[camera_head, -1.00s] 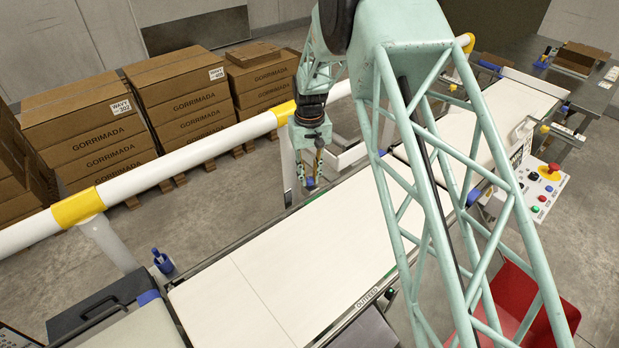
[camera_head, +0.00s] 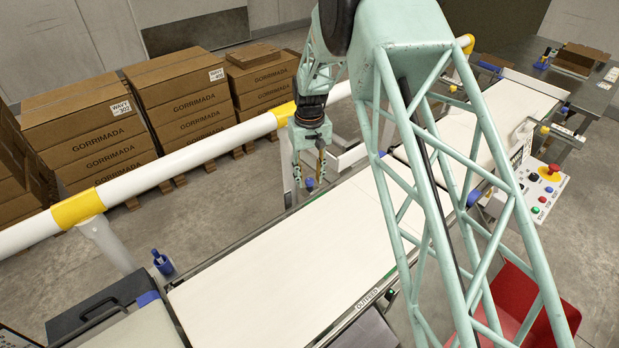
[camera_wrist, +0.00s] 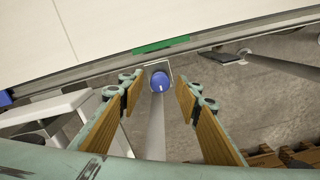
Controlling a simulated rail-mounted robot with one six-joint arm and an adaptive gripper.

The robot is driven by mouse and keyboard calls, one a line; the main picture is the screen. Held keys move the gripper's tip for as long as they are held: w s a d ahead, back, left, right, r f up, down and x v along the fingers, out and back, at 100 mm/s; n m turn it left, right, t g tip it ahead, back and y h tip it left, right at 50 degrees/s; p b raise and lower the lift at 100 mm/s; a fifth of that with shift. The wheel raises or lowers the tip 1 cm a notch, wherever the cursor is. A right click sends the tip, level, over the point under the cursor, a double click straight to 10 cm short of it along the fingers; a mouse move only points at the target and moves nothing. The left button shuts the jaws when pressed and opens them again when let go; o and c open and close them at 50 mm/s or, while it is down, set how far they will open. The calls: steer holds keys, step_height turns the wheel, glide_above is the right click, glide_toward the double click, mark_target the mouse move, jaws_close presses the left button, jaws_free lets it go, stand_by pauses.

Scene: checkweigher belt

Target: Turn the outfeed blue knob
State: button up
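The outfeed blue knob (camera_wrist: 161,80) shows in the wrist view as a round blue cap with a small white mark, on a plate at the conveyor's edge. In the head view it is a small blue patch (camera_head: 310,182) at the far side of the outfeed belt (camera_head: 270,265). My gripper (camera_wrist: 158,82) is open, its two tan-padded fingers on either side of the knob with gaps left and right. In the head view my gripper (camera_head: 309,172) points down over the knob. How deep the fingertips reach around the knob is hard to tell.
A white and yellow rail (camera_head: 190,150) runs behind the belt, with stacked cartons (camera_head: 90,130) beyond. Another blue knob (camera_head: 162,262) stands at the belt's left end. A control box (camera_head: 542,190) with buttons and a red bin (camera_head: 515,300) are at right.

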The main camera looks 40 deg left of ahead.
mark_target(310, 180)
steer(key=shift+r, duration=0.15)
step_height(310, 180, up, 12)
stand_by(0.7)
stand_by(0.6)
